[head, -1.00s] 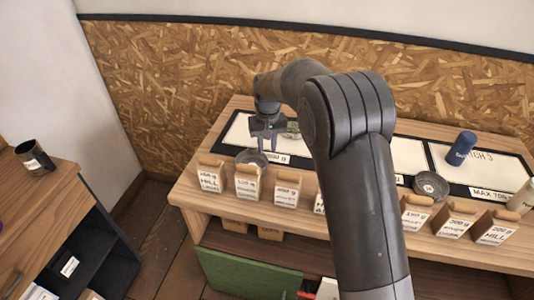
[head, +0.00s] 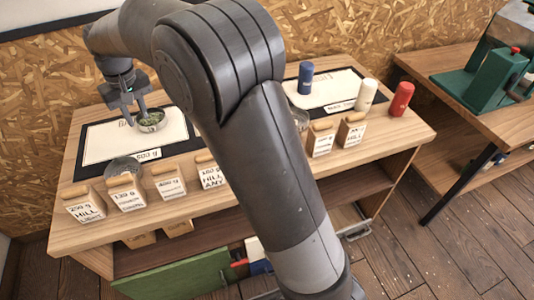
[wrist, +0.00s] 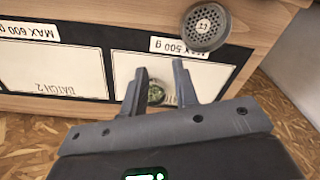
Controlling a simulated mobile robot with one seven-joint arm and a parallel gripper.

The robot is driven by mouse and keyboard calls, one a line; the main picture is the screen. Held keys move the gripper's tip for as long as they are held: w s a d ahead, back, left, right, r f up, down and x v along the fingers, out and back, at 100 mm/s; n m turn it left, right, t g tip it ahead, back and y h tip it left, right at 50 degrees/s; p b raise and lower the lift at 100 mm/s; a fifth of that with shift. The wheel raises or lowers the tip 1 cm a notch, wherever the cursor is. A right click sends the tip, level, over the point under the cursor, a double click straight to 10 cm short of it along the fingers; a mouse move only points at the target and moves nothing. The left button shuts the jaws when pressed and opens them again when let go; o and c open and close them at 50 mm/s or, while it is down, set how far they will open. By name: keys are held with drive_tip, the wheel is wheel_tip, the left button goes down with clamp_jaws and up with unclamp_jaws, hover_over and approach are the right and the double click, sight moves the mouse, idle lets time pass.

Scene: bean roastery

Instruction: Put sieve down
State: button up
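A round grey sieve (head: 123,168) with a perforated face lies at the front edge of the left batch mat (head: 101,143), behind the paper bags. In the wrist view the sieve (wrist: 205,27) lies beyond my fingertips, by the "MAX 500 g" label. My gripper (head: 136,112) is open and empty, its fingers pointing down over the mat, behind the sieve and apart from it. A small dish of green beans (head: 151,122) is on the mat close by my fingers. It shows between and beyond them in the wrist view (wrist: 157,95).
Several labelled paper bags (head: 127,195) line the table's front edge. On the right stand a blue canister (head: 305,77), a cream canister (head: 366,95) and a red canister (head: 401,99). A green machine (head: 495,80) stands on another table. My arm hides the table's middle.

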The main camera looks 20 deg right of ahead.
drive_tip(key=s+d+r+m+t, duration=0.1)
drive_tip(key=s+d+r, duration=0.3)
drive_tip(key=s+d, duration=0.4)
drive_tip(key=s+d+r+m+t, duration=0.2)
drive_tip(key=s+d+r, duration=0.35)
drive_tip(key=d, duration=0.45)
drive_tip(key=s+d+f+m+t, duration=0.1)
drive_tip(key=s+d, duration=0.3)
drive_tip(key=s, duration=0.4)
drive_tip(key=s+d+f+t, duration=0.1)
drive_tip(key=s+d+f, duration=0.3)
drive_tip(key=s, duration=0.4)
drive_tip(key=shift+s+d+m+h, duration=0.15)
drive_tip(key=shift+s+m+h, duration=0.15)
drive_tip(key=shift+m, duration=0.1)
